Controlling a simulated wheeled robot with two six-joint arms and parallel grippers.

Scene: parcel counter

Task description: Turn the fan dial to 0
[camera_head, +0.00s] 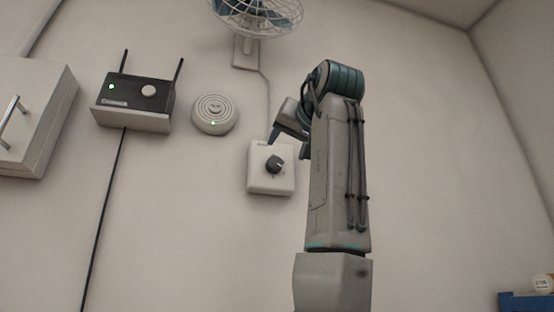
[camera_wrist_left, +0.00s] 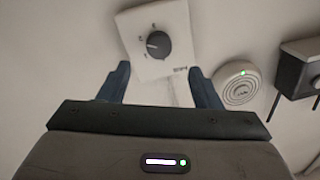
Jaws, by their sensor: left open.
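The fan dial (camera_head: 274,164) is a round black knob on a white square wall box (camera_head: 257,186). In the left wrist view, the dial (camera_wrist_left: 158,45) and its box (camera_wrist_left: 180,20) appear upside down, just beyond the fingertips. A pale mark shows on the knob, but I cannot read the setting. My left gripper (camera_head: 276,134) is near the top edge of the box, with its far side hidden behind my arm. In the left wrist view, the gripper (camera_wrist_left: 159,70) has its two blue fingers apart, with nothing between them. My right gripper is not in view.
The wall fan (camera_head: 258,15) is above the box, with a cord running down. A round white detector (camera_head: 214,114) and a black router (camera_head: 130,92) on a shelf are to the left. A white cabinet (camera_head: 40,120) is at far left. The wall below the box is clear.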

